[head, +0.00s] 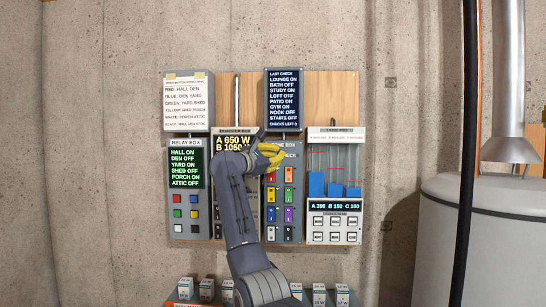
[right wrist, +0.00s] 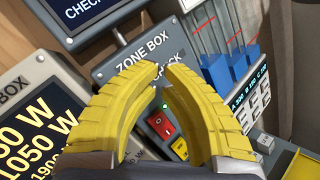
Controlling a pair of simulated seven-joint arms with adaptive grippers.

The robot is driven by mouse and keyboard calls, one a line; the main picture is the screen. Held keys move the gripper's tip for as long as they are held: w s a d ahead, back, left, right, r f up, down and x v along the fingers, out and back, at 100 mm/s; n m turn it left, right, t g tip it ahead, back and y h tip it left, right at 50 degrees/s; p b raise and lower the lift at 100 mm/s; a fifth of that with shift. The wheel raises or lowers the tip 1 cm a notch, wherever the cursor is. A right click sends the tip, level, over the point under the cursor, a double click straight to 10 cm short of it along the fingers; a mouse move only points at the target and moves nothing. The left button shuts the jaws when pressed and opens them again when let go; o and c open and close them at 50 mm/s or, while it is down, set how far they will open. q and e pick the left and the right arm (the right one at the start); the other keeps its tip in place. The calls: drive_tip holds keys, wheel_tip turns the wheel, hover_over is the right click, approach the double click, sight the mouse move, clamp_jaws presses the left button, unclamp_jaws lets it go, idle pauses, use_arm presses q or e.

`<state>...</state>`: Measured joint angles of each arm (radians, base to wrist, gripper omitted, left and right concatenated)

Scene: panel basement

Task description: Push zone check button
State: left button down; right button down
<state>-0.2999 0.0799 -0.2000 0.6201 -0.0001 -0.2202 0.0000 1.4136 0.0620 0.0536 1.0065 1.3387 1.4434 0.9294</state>
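The grey zone box (head: 297,205) hangs on the wooden board, with several coloured rocker switches below its CHECK label. It also shows in the right wrist view (right wrist: 112,70), where the yellow fingers cover part of the word CHECK. I cannot make out the check button itself; the fingers hide that area. My right gripper (head: 277,153) has yellow fingers and is at the upper part of the zone box. In the right wrist view its fingertips (right wrist: 162,72) are together, with nothing seen held. I cannot tell if they touch the box. My left gripper is out of view.
The relay box (head: 188,230) is left of the zone box, a wattage display (head: 231,143) is beside my arm, and a bar-gauge panel (head: 335,170) is at right. A black check screen (head: 283,99) hangs above. A grey tank (head: 490,240) stands far right.

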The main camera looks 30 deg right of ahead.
drive_tip(key=shift+s+a, duration=0.15)
idle(0.3)
drive_tip(key=shift+s+a, duration=0.75)
drive_tip(key=shift+s, duration=0.25)
drive_tip(key=shift+s+a, duration=0.7)
drive_tip(key=shift+s, duration=0.3)
